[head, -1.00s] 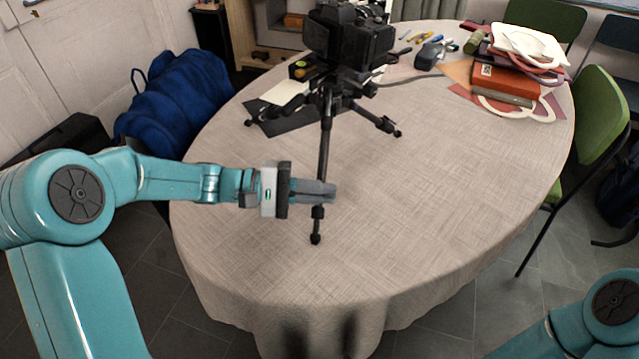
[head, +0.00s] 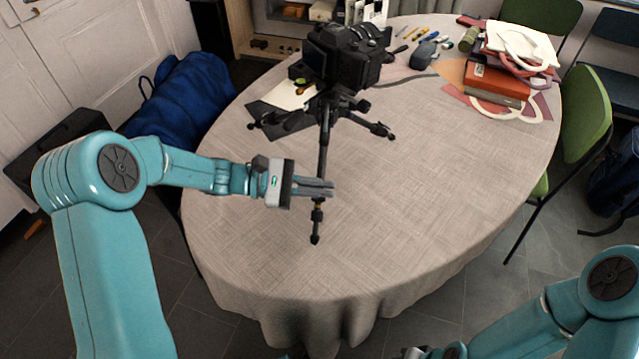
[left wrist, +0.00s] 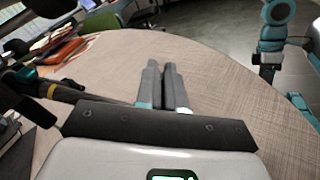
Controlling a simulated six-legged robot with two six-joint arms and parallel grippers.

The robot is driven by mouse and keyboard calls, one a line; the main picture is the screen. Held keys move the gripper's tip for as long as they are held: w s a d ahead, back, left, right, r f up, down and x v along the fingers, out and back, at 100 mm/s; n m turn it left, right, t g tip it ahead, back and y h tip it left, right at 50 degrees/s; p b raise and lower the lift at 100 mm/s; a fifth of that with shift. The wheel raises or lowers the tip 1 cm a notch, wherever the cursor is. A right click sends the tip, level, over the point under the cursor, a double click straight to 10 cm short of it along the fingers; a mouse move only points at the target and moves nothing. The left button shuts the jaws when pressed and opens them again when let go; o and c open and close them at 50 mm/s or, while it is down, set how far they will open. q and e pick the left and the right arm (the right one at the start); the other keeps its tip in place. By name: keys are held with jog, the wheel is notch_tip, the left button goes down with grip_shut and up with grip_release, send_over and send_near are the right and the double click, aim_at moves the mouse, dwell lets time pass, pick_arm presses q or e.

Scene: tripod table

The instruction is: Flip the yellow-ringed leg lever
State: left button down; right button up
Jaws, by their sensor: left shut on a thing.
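A black tripod (head: 325,140) with a camera (head: 347,55) on top stands on the table. Its front leg, with a small yellow ring (head: 318,203), slopes toward me. My left gripper (head: 332,187) comes from the left across this leg just above the ring, shut at its lever. The fingers hide the lever, so its position cannot be told. In the left wrist view the yellow ring (left wrist: 52,90) shows left of the nearly closed fingers (left wrist: 168,85). Only a bit of my right gripper (head: 430,352) shows at the bottom edge, jaws unclear.
The oval cloth-covered table (head: 430,180) is clear in front and to the right. A stack of books (head: 497,85) lies at the back right, with pens and small items (head: 425,50) near it. A green chair (head: 583,115) stands at right, a blue bag (head: 180,100) at left.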

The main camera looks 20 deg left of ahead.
dwell(0.4)
pick_arm(q)
jog(key=c, duration=1.6)
grip_release()
jog(key=shift+w, duration=0.1)
jog(key=shift+a, duration=0.1)
jog(key=v, duration=1.6)
jog(key=shift+r, duration=0.15)
